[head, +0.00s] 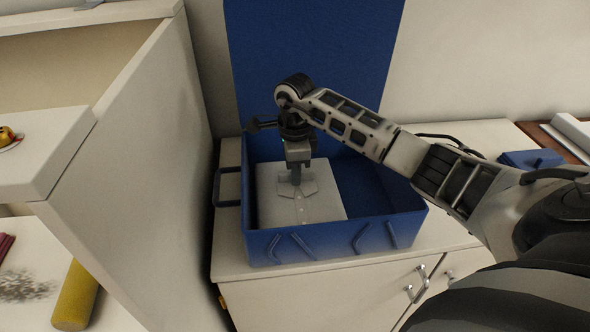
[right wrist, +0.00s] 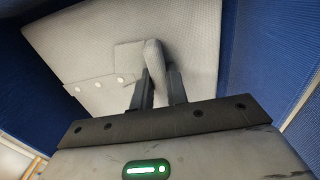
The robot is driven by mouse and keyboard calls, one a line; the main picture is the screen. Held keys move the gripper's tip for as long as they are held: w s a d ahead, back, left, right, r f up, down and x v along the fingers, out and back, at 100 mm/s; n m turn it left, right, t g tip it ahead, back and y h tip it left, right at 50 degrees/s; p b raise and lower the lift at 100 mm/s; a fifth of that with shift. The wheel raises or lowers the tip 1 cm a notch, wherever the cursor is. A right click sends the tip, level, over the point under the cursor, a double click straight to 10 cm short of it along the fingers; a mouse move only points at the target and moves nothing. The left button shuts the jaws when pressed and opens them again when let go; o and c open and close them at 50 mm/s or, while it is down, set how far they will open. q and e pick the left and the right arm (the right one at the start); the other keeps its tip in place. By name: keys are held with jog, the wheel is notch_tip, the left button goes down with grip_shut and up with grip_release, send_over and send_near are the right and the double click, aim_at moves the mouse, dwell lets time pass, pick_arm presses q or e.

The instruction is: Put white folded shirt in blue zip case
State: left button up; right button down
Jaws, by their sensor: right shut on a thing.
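The white folded shirt (head: 327,205) lies flat-looking within the walls of the open blue zip case (head: 290,247), toward its left side. Whether it touches the case floor I cannot tell. My right gripper (head: 297,178) reaches down into the case from above. In the right wrist view the gripper (right wrist: 160,88) is shut on a raised part of the shirt near its collar and buttons (right wrist: 98,85). The blue case walls (right wrist: 265,50) show on both sides of the shirt there. My left gripper is not in view.
The case stands on a white cabinet (head: 462,239), its tall blue lid (head: 310,50) upright behind. A pale shelf unit (head: 150,170) rises close on the left. A small blue object (head: 531,159) lies on the right. A yellow cylinder (head: 75,296) is at the lower left.

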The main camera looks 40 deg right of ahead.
jog(key=shift+f, duration=0.25)
jog(key=c, duration=1.4)
grip_release()
jog(key=shift+r, duration=0.1)
notch_tip(320, 180, up, 12)
jog(key=shift+r+b, duration=0.1)
jog(key=shift+b, duration=0.6)
